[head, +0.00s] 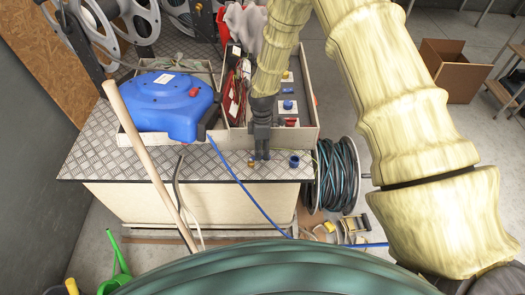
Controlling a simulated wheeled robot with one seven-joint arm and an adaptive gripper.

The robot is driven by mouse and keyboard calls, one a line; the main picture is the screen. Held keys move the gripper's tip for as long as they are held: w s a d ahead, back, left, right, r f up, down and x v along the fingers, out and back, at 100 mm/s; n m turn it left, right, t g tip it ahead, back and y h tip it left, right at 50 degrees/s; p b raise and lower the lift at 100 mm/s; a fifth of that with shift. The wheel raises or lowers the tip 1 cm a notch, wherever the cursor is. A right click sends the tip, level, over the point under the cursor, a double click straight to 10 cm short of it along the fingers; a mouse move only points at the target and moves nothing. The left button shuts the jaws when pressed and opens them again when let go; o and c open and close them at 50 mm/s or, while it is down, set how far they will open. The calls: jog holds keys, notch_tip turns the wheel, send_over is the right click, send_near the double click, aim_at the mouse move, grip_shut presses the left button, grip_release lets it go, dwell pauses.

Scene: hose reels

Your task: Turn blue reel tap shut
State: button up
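The blue reel (165,105) is a blue plastic hose reel in a tray on the left of the metal-topped bench. A small red knob (193,92) shows on its right side. A blue hose (236,178) runs from near it down over the bench edge. In the right-hand tray, a blue-topped fitting (288,105) sits on a white plate, between a yellow one (287,76) and a red one (291,122). I cannot tell which part is the tap. My gripper (262,156) points down by the bench's front edge, right of the blue reel; its finger gap is unclear.
A blue ring-shaped piece (294,161) and a small brass piece (251,163) lie close to my gripper. A wooden pole (146,155) leans across the bench front. A dark hose drum (337,178) stands at the right. Grey reels (130,22) are at the back left.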

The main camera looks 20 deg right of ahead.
jog(key=shift+s+f, duration=0.15)
jog(key=shift+f, duration=0.45)
grip_shut()
